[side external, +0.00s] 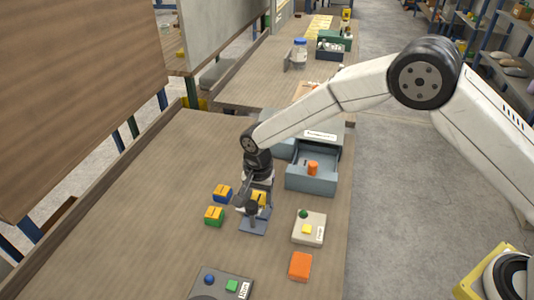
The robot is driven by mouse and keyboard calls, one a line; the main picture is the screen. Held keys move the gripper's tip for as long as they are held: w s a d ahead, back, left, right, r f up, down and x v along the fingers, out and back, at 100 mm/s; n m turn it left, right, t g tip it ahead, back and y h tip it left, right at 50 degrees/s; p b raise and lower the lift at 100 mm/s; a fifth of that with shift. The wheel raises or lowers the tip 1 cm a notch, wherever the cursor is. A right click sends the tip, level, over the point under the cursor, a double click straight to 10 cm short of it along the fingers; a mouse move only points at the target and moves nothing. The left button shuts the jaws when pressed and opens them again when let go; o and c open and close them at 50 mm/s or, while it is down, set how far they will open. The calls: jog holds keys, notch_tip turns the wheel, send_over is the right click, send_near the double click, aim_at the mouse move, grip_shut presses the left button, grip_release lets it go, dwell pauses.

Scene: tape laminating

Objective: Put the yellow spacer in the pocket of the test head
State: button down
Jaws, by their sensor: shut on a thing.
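My gripper (252,208) points down over a small blue-grey stand with a flat base (253,228), which I take for the test head. A yellow piece (261,197), likely the yellow spacer, shows at the fingers. My gripper is shut on it, as far as this view shows. The fingers and wrist hide much of the piece and the top of the stand. The pocket cannot be made out, nor whether the piece touches the stand.
A blue block with a yellow top (222,192) and a green block with a yellow top (213,215) lie just left. An open grey drawer (312,184) holds an orange cylinder (313,168). A button box (309,228) and orange block (300,266) stand right. The table's left is clear.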

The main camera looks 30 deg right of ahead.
aim_at(258, 197)
jog(key=shift+w+f, duration=0.1)
jog(key=shift+f, duration=1.5)
jog(key=shift+f, duration=0.15)
jog(key=shift+c, duration=0.3)
grip_release()
notch_tip(258, 197, up, 12)
jog(key=shift+r, duration=0.15)
